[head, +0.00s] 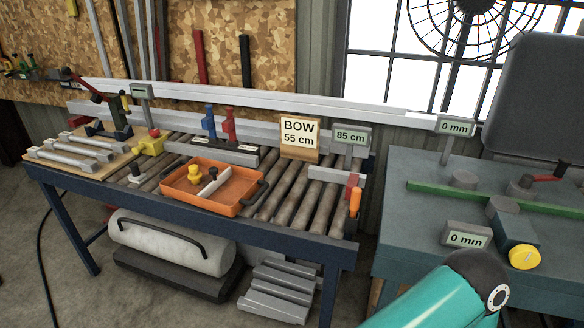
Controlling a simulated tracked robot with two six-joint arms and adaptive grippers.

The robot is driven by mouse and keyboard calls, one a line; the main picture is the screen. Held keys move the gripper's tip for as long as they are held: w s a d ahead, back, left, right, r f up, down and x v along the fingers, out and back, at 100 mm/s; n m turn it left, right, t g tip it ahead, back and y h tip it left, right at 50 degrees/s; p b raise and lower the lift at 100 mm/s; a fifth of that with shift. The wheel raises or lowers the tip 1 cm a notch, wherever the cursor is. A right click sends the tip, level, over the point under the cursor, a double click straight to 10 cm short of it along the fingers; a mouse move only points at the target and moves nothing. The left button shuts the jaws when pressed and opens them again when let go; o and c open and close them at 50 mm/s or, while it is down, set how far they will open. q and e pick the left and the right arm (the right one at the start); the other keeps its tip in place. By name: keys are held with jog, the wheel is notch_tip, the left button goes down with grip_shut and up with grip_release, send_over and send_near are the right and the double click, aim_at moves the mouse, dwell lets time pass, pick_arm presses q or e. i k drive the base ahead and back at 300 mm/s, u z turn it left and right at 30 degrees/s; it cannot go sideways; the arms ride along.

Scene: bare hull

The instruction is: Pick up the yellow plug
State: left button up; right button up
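A small yellow plug (194,174) stands in the left part of an orange tray (243,207) on the roller table. Neither of my grippers shows in the head view. A teal and dark link of my arm enters at the bottom right, well away from the tray.
A yellow block (152,142), a wooden board (62,159) with metal bars, and red and blue clamps (228,125) stand behind or left of the tray. A BOW 55 cm sign (299,139) stands behind it. A green workbench (405,225) is at the right.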

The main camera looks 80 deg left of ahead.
aim_at(195, 176)
jog(key=i, duration=0.25)
jog(key=u, duration=2.65)
jog(key=i, duration=0.2)
jog(key=u, duration=1.15)
jog(key=k, duration=0.5)
jog(key=u, duration=0.45)
jog(key=i, duration=1.65)
jog(key=z, duration=0.45)
